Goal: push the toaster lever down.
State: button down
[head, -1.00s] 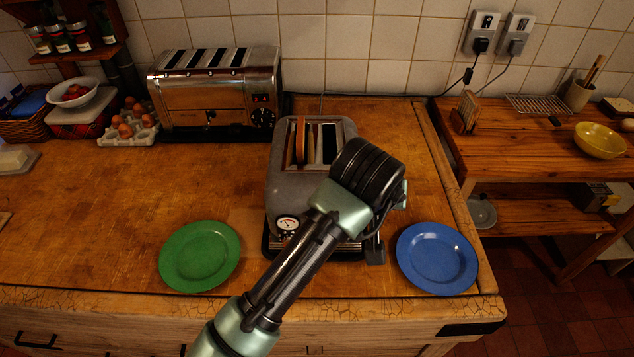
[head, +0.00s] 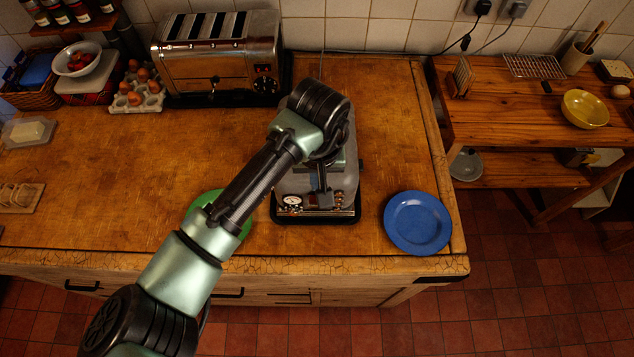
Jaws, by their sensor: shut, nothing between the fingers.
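The grey two-slot toaster (head: 285,185) stands on the wooden counter, with a round dial (head: 292,201) and small copper-coloured controls (head: 338,203) at its front. My arm covers most of its top and slots. My gripper (head: 322,200) is shut and empty, pointing down at the toaster's front, just right of the dial. I cannot tell whether it touches the toaster. I cannot make out the lever or its height; it may be behind the gripper.
A blue plate (head: 418,222) lies right of the toaster; a green plate (head: 208,200) on the left is partly under my arm. A chrome four-slot toaster (head: 215,75) and an egg carton (head: 137,95) stand behind. The left counter is largely clear.

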jog(key=shift+s+a, duration=0.1)
dwell(0.3)
jog(key=f+b, duration=0.4)
jog(key=b, duration=0.1)
jog(key=f+b, duration=0.2)
jog(key=f, duration=0.1)
jog(key=shift+w, duration=0.4)
jog(key=s+f, duration=0.3)
jog(key=f, duration=0.2)
jog(key=shift+f+b, duration=0.3)
jog(key=shift+f, duration=0.1)
dwell(0.4)
